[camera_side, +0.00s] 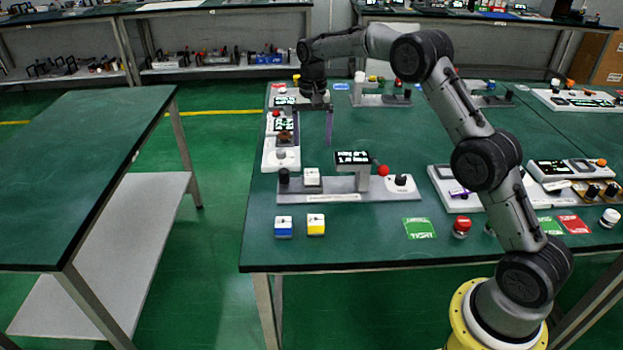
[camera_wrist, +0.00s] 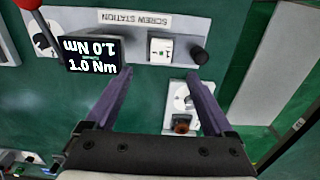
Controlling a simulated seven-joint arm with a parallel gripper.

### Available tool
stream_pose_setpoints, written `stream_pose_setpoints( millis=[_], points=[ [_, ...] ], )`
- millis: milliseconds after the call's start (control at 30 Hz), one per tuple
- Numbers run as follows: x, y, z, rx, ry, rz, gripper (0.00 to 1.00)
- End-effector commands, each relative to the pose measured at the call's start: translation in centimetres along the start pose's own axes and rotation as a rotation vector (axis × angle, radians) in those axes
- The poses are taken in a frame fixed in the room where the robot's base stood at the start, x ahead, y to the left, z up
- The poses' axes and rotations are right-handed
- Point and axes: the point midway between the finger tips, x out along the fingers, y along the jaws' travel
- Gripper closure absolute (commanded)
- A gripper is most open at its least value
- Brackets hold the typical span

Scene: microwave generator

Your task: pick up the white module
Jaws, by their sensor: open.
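The white module (camera_side: 312,177), a small white block, sits on the grey screw station (camera_side: 345,196) beside a black knob (camera_side: 284,176). In the wrist view the white module (camera_wrist: 160,48) shows just beyond the gap between my fingertips, with a small green mark on its face. My gripper (camera_side: 313,138) is open and empty, with its two purple fingers pointing down. In the side view it hangs above and behind the module. In the wrist view my gripper (camera_wrist: 160,74) has its fingers wide apart, and neither touches the module.
A display (camera_side: 352,158) on a post and a red ball-ended lever (camera_side: 383,170) stand right of the module. A white unit with a dial (camera_side: 281,157) lies behind it. Blue (camera_side: 283,227) and yellow (camera_side: 316,224) blocks with white tops sit in front.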

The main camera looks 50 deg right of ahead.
Motion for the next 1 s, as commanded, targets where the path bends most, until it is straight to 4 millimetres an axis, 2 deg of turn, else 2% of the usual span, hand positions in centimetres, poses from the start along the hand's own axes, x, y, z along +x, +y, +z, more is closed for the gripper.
stream_pose_setpoints(
  millis=[100,300,533,800,1000],
  points=[
    [2.6,0.0,0.1,-0.001,-0.005,0.004,0.12],
    [5.5,0.0,0.1,-0.001,-0.002,0.002,0.12],
    [6.9,-0.1,0.1,-0.002,-0.003,0.002,0.12],
    [10.6,-0.2,0.1,-0.002,-0.002,0.000,0.12],
    [11.4,-0.3,0.1,-0.002,0.001,-0.002,0.12]
  ],
)
